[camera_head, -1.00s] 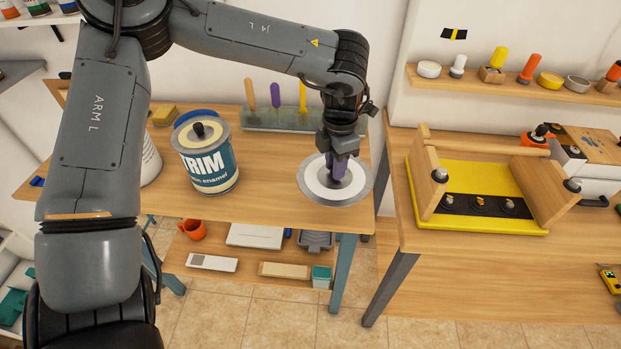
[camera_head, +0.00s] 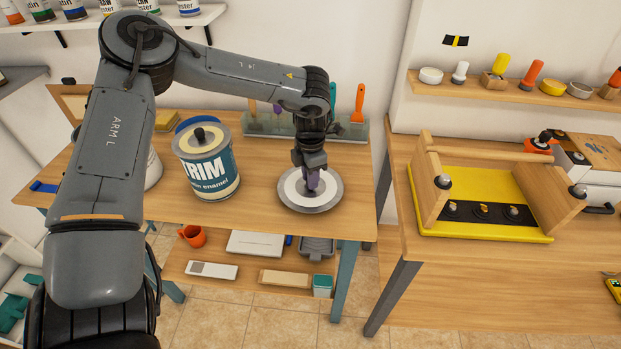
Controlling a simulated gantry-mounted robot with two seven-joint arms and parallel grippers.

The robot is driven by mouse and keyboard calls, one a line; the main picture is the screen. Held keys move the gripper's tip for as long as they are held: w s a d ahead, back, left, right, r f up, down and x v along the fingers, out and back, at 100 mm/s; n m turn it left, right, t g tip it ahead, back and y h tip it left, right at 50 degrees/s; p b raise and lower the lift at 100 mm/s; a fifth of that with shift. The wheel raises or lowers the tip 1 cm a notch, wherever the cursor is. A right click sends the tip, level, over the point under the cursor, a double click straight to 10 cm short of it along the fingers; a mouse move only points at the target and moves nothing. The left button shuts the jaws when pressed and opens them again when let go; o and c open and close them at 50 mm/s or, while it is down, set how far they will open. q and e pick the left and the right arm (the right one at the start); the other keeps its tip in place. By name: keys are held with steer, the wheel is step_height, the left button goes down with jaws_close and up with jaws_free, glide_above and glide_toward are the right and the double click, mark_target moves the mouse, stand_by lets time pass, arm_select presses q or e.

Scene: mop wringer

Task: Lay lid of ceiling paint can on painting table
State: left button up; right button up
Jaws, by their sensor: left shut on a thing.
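A round grey lid with a white inner disc (camera_head: 294,190) is at the right part of the wooden painting table (camera_head: 290,223). A white can (camera_head: 153,168) stands at the left, mostly hidden behind my left arm, with no readable label. My right gripper is not in view.
A TRIM enamel can (camera_head: 207,170) with a black-knobbed lid stands left of the gripper. A tool rack (camera_head: 350,130) with upright tools is at the back. Bare tabletop lies between can and lid. A second bench with a yellow-based wooden frame (camera_head: 480,233) is to the right.

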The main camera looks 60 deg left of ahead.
arm_select(q)
steer(key=shift+f, duration=0.3)
steer(key=shift+f, duration=0.1)
steer(key=o, duration=0.9)
steer(key=shift+o, duration=0.2)
steer(key=shift+r, duration=0.45)
step_height(320, 180, up, 11)
steer(key=p, duration=0.2)
steer(key=shift+r, duration=0.2)
